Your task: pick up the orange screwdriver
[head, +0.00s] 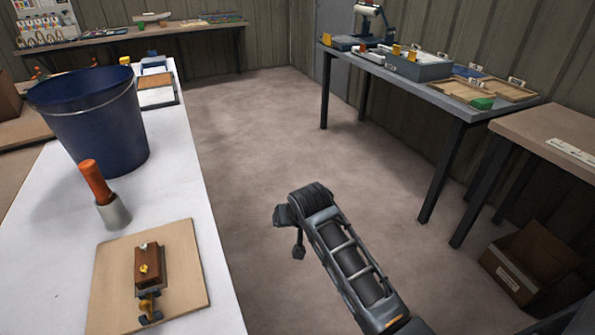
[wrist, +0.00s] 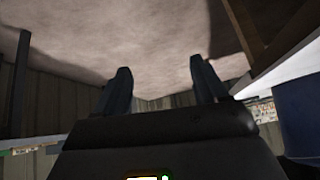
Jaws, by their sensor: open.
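An orange handle (head: 95,181), which looks like the orange screwdriver, stands tilted on the white bench, its lower end in or joined to a grey cone-shaped piece (head: 113,213). No shaft or tip shows. My gripper (head: 290,222) is over the open floor, right of the bench and well apart from the orange handle. In the wrist view my gripper (wrist: 160,68) has its two dark fingers spread, with nothing between them but floor behind. The orange handle is not visible in the wrist view.
A large dark blue bucket (head: 92,118) stands just behind the handle on the white bench (head: 188,190). In front lies a wooden board (head: 187,262) with a brown block (head: 149,264). A table (head: 447,101) with trays stands at right. The floor between is clear.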

